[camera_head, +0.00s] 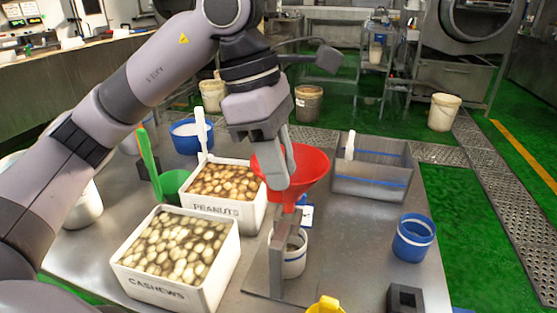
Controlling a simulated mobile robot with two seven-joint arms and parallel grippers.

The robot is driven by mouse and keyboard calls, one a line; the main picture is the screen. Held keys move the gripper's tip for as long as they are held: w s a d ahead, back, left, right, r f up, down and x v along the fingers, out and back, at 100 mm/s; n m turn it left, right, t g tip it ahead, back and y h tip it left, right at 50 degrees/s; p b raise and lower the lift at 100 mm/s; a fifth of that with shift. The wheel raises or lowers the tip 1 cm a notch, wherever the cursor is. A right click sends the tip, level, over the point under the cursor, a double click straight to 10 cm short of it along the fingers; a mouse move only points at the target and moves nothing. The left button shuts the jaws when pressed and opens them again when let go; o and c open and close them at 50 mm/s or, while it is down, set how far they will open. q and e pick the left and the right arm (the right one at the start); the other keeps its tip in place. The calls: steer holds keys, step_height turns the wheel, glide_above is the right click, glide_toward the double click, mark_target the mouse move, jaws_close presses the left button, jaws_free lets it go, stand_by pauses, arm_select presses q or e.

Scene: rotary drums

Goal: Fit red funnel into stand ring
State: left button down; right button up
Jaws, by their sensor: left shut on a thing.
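The red funnel (315,172) is at the centre of the table, wide mouth up and roughly upright. My left gripper (284,182) comes down from above and is shut on the funnel at its near left side, hiding part of the cone. The grey metal stand (277,262) is directly below the funnel, its upright rising from a flat base plate. The funnel's lower end is close to the stand's top. The ring is mostly hidden, so I cannot tell whether the spout is inside it. My right gripper is not in view.
A white cup (295,262) stands behind the stand's upright. Bins of cashews (200,292) and peanuts (250,212) are to the left. A grey metal bin (375,187) is at the back right, a blue cup (413,240) at the right. Table right of the stand is mostly clear.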

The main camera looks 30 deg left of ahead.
arm_select(q)
steer(key=shift+f+b, duration=1.85)
steer(key=shift+f, duration=0.4)
steer(key=c, duration=0.9)
jaws_free()
steer(key=v, duration=0.6)
steer(key=shift+p, duration=0.4)
steer(key=shift+a+r, duration=0.15)
steer(key=shift+r, duration=0.45)
steer(key=shift+s, duration=0.1)
